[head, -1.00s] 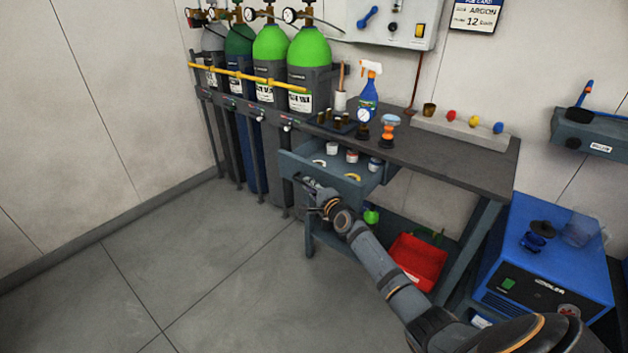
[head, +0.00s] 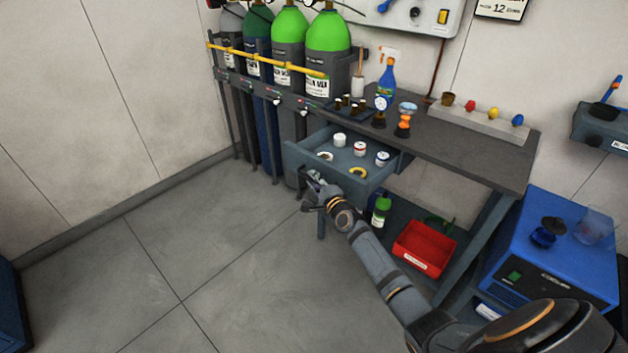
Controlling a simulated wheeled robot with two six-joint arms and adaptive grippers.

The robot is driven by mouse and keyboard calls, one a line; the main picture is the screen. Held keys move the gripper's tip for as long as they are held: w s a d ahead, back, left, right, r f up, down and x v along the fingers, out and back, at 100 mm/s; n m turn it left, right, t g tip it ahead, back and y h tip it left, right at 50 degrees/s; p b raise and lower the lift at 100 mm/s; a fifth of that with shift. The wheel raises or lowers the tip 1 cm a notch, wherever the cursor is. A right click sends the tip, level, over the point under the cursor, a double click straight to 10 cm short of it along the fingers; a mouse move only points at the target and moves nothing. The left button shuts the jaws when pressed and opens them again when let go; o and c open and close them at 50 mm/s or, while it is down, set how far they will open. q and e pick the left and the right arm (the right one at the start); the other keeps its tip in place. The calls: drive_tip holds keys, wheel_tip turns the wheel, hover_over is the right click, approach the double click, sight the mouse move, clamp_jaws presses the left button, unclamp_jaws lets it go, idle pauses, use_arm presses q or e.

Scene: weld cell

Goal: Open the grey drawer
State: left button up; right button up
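The grey drawer (head: 307,159) under the dark workbench (head: 465,149) is pulled well out. Inside it lie white-lidded jars (head: 360,149) and ring-shaped pieces, one of them a yellow ring (head: 358,172). My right gripper (head: 314,184) is at the drawer's front face, at handle height, with its arm coming from the lower right. It appears shut on the drawer's handle, which is mostly hidden by the fingers. My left gripper is out of view.
Gas cylinders (head: 328,45) stand behind a yellow bar at the left. A red bin (head: 424,248) and a green bottle (head: 381,211) are on the shelf below. A blue machine (head: 552,255) stands at the right. The floor (head: 190,260) at the left is clear.

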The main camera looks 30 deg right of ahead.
drive_tip(key=shift+o, duration=0.7)
drive_tip(key=shift+s, duration=0.1)
drive_tip(key=s+r, duration=0.1)
drive_tip(key=s, duration=1)
drive_tip(key=shift+s, duration=0.35)
